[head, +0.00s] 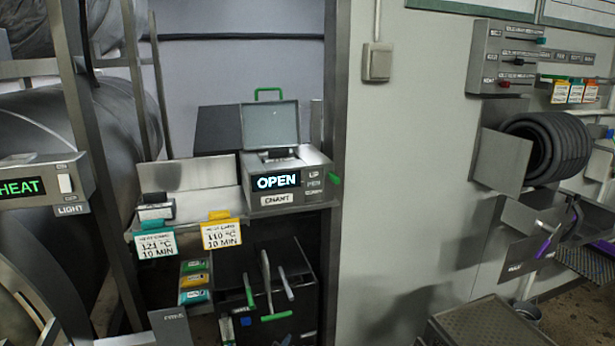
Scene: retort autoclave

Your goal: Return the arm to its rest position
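Neither of my grippers and no part of my arms shows clearly in the head view. What they hold and whether they are open is out of sight. A dark soft shadow falls on the lower part of the pale wall (407,150).
A chart box (290,183) reading OPEN, lid raised, stands on a shelf with two temperature cards (221,230). Tools hang below. A HEAT panel (40,187) is at left. A coiled hose (545,147) and slider panel (507,60) are on the right wall. A metal platform (485,325) stands low.

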